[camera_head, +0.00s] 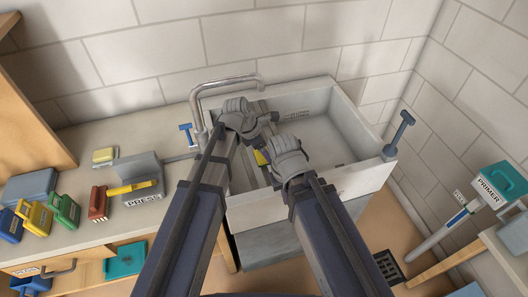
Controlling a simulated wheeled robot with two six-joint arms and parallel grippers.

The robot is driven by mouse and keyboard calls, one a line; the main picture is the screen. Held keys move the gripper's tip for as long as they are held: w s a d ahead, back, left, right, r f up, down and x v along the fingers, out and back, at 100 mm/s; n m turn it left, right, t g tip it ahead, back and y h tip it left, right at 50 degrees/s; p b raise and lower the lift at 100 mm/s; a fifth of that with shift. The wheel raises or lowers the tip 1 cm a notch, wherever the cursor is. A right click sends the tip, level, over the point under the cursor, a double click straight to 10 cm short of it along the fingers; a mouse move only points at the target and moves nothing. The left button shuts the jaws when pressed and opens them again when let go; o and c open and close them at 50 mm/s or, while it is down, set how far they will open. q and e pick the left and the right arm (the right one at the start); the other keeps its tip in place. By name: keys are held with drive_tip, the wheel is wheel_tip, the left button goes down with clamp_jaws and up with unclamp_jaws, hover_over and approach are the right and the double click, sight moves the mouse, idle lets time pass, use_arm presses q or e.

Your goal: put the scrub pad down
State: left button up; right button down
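My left gripper (262,122) is over the back left part of the sink, close to the tap. My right gripper (272,152) is over the sink's middle, just below and right of the left one. Another yellow block with a pale edge, like a sponge or pad (104,155), lies on the counter at the left. The fingers of both grippers are too small and overlapped to read.
The grey sink (347,128) has raised walls and a metal tap (222,82). On the left counter (90,231) stand a grey press (140,172) and several coloured jugs (65,210). A blue-grey handle (399,134) rises at the sink's right rim. A primer can (497,184) is at far right.

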use_arm(q)
drive_tip(key=shift+a+f, duration=0.1)
drive_tip(key=shift+f, duration=0.05)
drive_tip(key=o, duration=1)
drive_tip(key=shift+a, duration=0.1)
drive_tip(key=shift+a+r+p, duration=0.2)
drive_tip(key=shift+r+p, duration=0.3)
drive_tip(key=shift+r, duration=0.1)
drive_tip(key=p+v, duration=0.2)
drive_tip(key=v, duration=0.1)
drive_tip(key=a+p+v, duration=0.1)
drive_tip(key=p+v, duration=0.2)
drive_tip(key=shift+a+p, duration=0.1)
drive_tip(key=shift+p, duration=0.2)
